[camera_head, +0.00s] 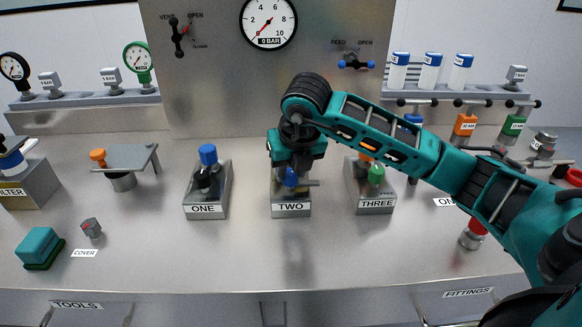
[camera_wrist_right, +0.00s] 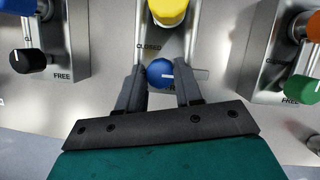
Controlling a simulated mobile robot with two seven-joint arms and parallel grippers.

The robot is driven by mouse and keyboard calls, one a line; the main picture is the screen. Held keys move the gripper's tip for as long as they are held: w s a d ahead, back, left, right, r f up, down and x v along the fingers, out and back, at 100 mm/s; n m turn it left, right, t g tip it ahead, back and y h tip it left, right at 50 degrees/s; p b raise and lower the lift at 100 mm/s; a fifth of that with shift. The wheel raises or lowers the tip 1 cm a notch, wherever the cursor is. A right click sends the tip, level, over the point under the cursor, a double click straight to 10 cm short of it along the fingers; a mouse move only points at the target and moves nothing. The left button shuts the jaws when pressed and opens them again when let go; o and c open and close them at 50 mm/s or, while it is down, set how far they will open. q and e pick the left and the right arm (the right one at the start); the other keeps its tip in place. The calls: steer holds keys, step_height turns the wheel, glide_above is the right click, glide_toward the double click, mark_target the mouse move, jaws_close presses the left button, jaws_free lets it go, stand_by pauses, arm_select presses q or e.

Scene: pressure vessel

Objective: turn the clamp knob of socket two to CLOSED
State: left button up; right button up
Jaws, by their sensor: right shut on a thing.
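The socket two block (camera_head: 291,210) stands mid-bench with a TWO label. Its blue clamp knob (camera_wrist_right: 160,73) has a short white mark that lies to the right of its centre in the right wrist view. CLOSED is printed above the knob there; the print below it is partly hidden. My right gripper (camera_wrist_right: 159,80) is shut on the blue knob, one finger on each side. In the head view the right gripper (camera_head: 291,174) reaches down over socket two and hides most of its top. A yellow part (camera_wrist_right: 168,10) sits farther up the block. My left gripper is not in view.
Socket one (camera_head: 206,210) stands to the left and socket three (camera_head: 376,205) to the right, with bare bench between. A steel panel (camera_head: 220,90) with a gauge (camera_head: 268,22) rises behind. My right arm spans the bench's right side. The front centre is clear.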

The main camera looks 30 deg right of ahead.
steer(key=shift+c, duration=0.4)
steer(key=shift+d+f+n+b, duration=0.1)
steer(key=shift+n+b, duration=0.5)
steer(key=shift+b, duration=0.1)
steer(key=shift+n+y+b, duration=0.7)
steer(key=shift+n+b, duration=0.15)
steer(key=shift+n, duration=0.35)
steer(key=n+y+b, duration=0.1)
steer(key=n, duration=0.2)
steer(key=shift+d+n, duration=0.15)
steer(key=shift+n, duration=0.15)
steer(key=n+y, duration=0.1)
steer(key=n, duration=0.1)
steer(key=n+y, duration=0.1)
steer(key=n, duration=0.1)
steer(key=shift+w+n+g+b, duration=0.1)
steer(key=shift+n+g+b, duration=0.2)
steer(key=shift+g+b, duration=0.1)
steer(key=n, duration=0.1)
steer(key=n+g, duration=0.1)
steer(key=n, duration=0.1)
steer(key=shift+w+d+r+y, duration=0.1)
steer(key=shift+r+y, duration=0.1)
steer(key=shift+y, duration=0.2)
steer(key=shift+n+g+p, duration=0.3)
steer(key=shift+n+g, duration=0.2)
steer(key=shift+n, duration=1.2)
steer(key=o, duration=1)
steer(key=shift+f, duration=0.1)
